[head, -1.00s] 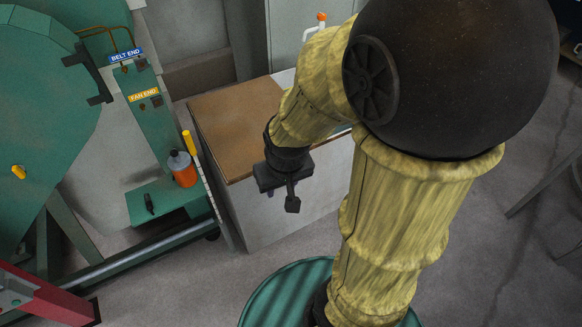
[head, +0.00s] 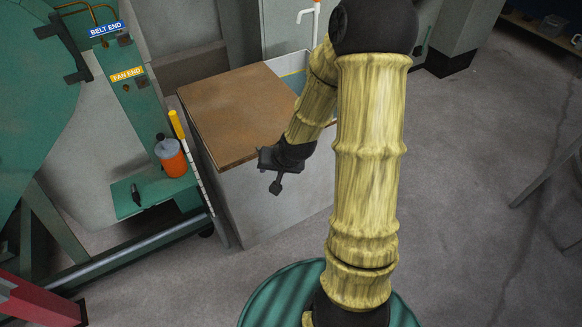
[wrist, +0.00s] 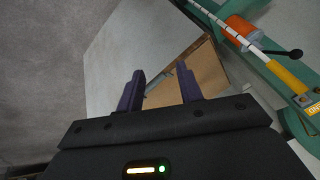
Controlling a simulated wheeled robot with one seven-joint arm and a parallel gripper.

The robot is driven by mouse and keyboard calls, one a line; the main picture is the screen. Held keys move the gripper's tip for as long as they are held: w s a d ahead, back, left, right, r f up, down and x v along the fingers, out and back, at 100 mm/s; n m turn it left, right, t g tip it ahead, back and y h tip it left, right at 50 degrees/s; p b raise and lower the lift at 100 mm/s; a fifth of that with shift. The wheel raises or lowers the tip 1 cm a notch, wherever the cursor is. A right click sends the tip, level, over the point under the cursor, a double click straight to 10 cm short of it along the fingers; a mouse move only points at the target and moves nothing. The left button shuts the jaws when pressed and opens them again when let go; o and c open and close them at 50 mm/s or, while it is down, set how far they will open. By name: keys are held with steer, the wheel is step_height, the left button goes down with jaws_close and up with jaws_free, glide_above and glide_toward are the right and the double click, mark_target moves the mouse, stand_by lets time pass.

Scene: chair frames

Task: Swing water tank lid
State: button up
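The water tank (head: 275,205) is a pale grey box in the middle of the head view. Its brown lid (head: 232,115) lies flat over the left part of the top; the right part is uncovered, with a pale inner wall (head: 293,65). My gripper (head: 272,186) hangs at the lid's near right corner, in front of the tank's front side; I cannot tell if it touches. In the wrist view my gripper (wrist: 160,86) has two dark fingers spread apart with nothing clearly held between them. The lid (wrist: 209,72) and tank side (wrist: 125,50) show beyond the fingers.
A white-and-yellow rod (head: 177,125) leans at the tank's left. An orange bottle (head: 171,158) stands on a green machine shelf (head: 150,195). A tap (head: 309,14) rises behind the tank. The floor to the right (head: 470,190) is largely clear.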

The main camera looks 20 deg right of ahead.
steer(key=w+d+f+m+t+y+b, duration=0.1)
steer(key=w+d+f+m+t+b, duration=0.1)
steer(key=w+f+m+b, duration=0.3)
steer(key=w+d+f+m+t+y+b, duration=0.1)
steer(key=w+d+f+t, duration=0.1)
steer(key=f, duration=0.4)
steer(key=w+d+m+t+h+b, duration=0.2)
steer(key=w+d+m+t+b, duration=0.2)
steer(key=d+m+t, duration=0.1)
steer(key=shift+d+f+m, duration=0.45)
steer(key=shift+d+m, duration=0.05)
steer(key=shift+d, duration=0.15)
steer(key=shift+f, duration=0.1)
